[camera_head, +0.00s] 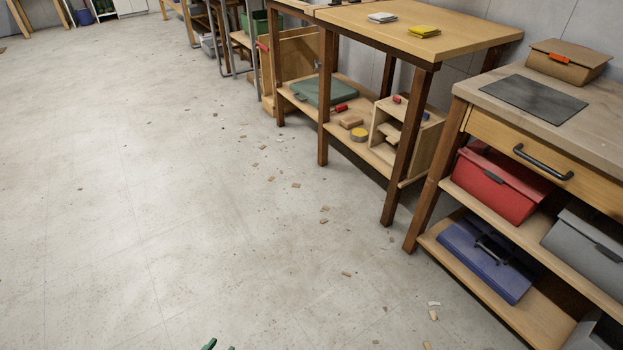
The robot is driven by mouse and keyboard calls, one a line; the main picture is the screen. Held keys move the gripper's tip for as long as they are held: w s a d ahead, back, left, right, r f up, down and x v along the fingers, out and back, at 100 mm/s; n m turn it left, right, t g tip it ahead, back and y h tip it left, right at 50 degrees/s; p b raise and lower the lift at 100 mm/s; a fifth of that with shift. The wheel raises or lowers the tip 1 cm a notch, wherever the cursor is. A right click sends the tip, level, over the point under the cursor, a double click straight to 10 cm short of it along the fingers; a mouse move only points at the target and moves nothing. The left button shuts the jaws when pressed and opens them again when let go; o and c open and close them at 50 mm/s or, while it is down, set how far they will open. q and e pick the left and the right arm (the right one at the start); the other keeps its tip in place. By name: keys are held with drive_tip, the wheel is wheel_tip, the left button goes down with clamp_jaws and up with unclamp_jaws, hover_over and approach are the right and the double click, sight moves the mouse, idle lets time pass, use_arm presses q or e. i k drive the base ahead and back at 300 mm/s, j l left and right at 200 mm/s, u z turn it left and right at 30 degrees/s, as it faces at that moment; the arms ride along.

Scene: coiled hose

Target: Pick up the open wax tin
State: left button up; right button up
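A small round yellow tin (360,134) lies on the lower shelf of the middle workbench, in front of a small wooden cubby. It looks like the wax tin; its inside is too small to make out. Dark green tips at the bottom edge seem to be my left gripper (216,346). The rest of it is cut off by the frame, so I cannot tell its opening. It is over the floor, far from the tin. My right gripper is not in view.
Beside the tin are a wooden block (351,122), a red item (340,107) and a green flat case (318,91). Bench legs (408,150) frame the shelf. A right-hand bench holds a red box (497,185) and a blue box (487,257). The floor is open, with scattered chips.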

sight(357, 134)
drive_tip(key=i+z, duration=0.1)
drive_tip(key=i, duration=0.65)
drive_tip(key=i+j+z, duration=0.1)
drive_tip(key=i, duration=0.65)
drive_tip(key=j, duration=0.1)
